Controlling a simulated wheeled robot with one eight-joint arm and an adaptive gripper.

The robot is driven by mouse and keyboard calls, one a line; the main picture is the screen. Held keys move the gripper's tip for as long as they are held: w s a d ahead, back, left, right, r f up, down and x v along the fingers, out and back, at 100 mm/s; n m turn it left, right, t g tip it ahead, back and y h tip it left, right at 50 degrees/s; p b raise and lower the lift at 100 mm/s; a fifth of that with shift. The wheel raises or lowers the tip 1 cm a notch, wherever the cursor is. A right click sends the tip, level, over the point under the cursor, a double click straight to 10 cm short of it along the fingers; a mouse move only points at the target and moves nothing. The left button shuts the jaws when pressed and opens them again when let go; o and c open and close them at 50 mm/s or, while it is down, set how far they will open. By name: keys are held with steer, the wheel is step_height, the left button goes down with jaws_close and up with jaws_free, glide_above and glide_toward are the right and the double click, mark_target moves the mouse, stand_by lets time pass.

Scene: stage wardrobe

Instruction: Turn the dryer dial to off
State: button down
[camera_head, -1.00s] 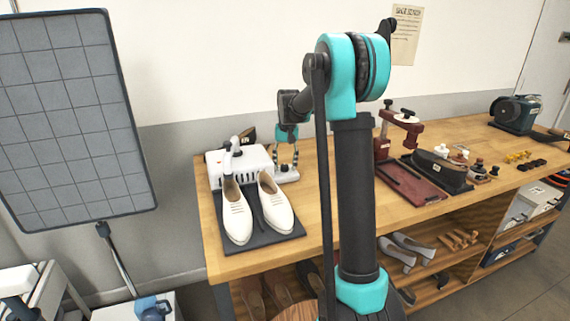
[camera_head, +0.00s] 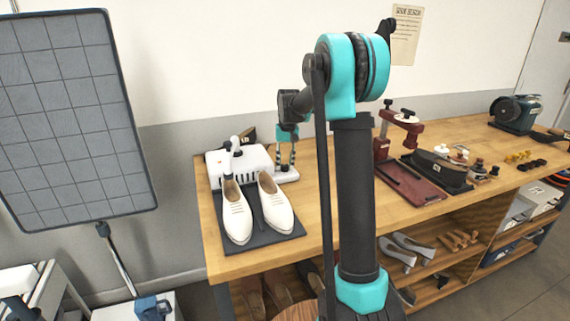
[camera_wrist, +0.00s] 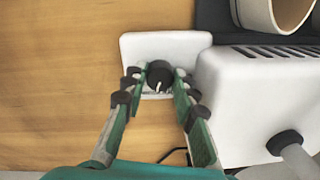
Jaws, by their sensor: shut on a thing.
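The dryer (camera_head: 224,167) is a white box with dark slots and hose stubs on top, at the left end of the bench. It also shows at the right in the wrist view (camera_wrist: 262,95). A small white panel (camera_wrist: 135,47) joins its side and carries the black dial (camera_wrist: 159,75), which has a pale pointer mark aimed toward the bottom of the picture. My gripper (camera_wrist: 157,78) is shut on the dial, one finger on each side. In the head view my gripper (camera_head: 286,160) is at the dryer's right side, and the dial is hidden there.
White shoes (camera_head: 237,212) stand on a dark mat in front of the dryer. A red press (camera_head: 384,150) and a dark tool on a red base stand farther right on the wooden bench (camera_head: 235,263). A gridded panel (camera_head: 75,120) stands at left.

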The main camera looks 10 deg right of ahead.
steer(key=n, duration=0.9)
steer(key=shift+w+n, duration=0.1)
steer(key=shift+n, duration=0.3)
steer(key=n, duration=0.4)
steer(key=shift+n+g, duration=0.3)
steer(key=shift+w+n+h, duration=0.1)
steer(key=shift+n+h, duration=0.2)
steer(key=shift+n, duration=1.7)
steer(key=c, duration=1.2)
jaws_free()
